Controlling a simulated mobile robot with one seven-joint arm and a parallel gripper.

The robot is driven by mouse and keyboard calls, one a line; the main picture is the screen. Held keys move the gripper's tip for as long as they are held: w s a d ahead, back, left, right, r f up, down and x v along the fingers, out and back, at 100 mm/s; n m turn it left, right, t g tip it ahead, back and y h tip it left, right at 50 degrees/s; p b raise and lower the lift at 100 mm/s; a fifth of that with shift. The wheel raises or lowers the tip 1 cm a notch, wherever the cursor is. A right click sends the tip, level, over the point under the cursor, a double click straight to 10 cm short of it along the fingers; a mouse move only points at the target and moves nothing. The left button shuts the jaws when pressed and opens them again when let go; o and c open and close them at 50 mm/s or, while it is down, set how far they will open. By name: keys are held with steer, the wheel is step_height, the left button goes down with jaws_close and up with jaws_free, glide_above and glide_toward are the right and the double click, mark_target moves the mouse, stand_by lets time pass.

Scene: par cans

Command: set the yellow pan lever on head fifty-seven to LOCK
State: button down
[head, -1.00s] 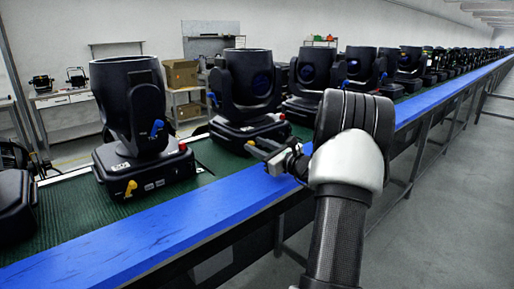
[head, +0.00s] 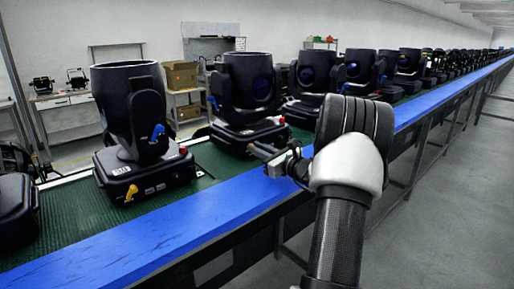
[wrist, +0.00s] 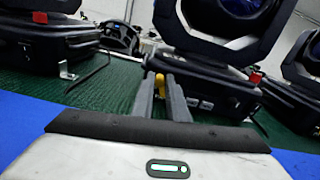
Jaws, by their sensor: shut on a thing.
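A black moving head (head: 248,90) stands on the green belt, beyond my gripper (head: 254,151). Its number is not readable from here. In the wrist view its base (wrist: 215,88) fills the middle, and a yellow lever (wrist: 160,80) stands out between the tips of my gripper (wrist: 162,90). My gripper is shut on this yellow lever, with the fingers on either side of it. In the head view the lever is mostly hidden by the fingers. The LOCK marking cannot be read.
Another head (head: 130,110) stands to the left, with its own yellow lever (head: 131,192) and a blue lever (head: 157,133). A blue rail (head: 140,235) edges the belt (head: 70,215) in front. More heads line the belt to the right. The grey floor at right is clear.

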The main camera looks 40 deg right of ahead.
steer(key=m+p, duration=0.2)
steer(key=shift+d+r+p, duration=0.35)
steer(key=shift+p, duration=0.05)
steer(key=m+p, duration=0.3)
steer(key=shift+d, duration=0.4)
steer(key=m+p, duration=0.1)
steer(key=d+m+p, duration=0.1)
steer(key=m+p, duration=0.1)
steer(key=shift+w+f, duration=0.1)
steer(key=shift+f, duration=0.05)
steer(key=shift+d+f+m+p, duration=0.15)
steer(key=shift+f+m+p, duration=0.05)
steer(key=shift+m+p, duration=0.45)
steer(key=shift+m, duration=0.25)
steer(key=c, duration=1.7)
jaws_free()
steer(key=shift+c, duration=0.2)
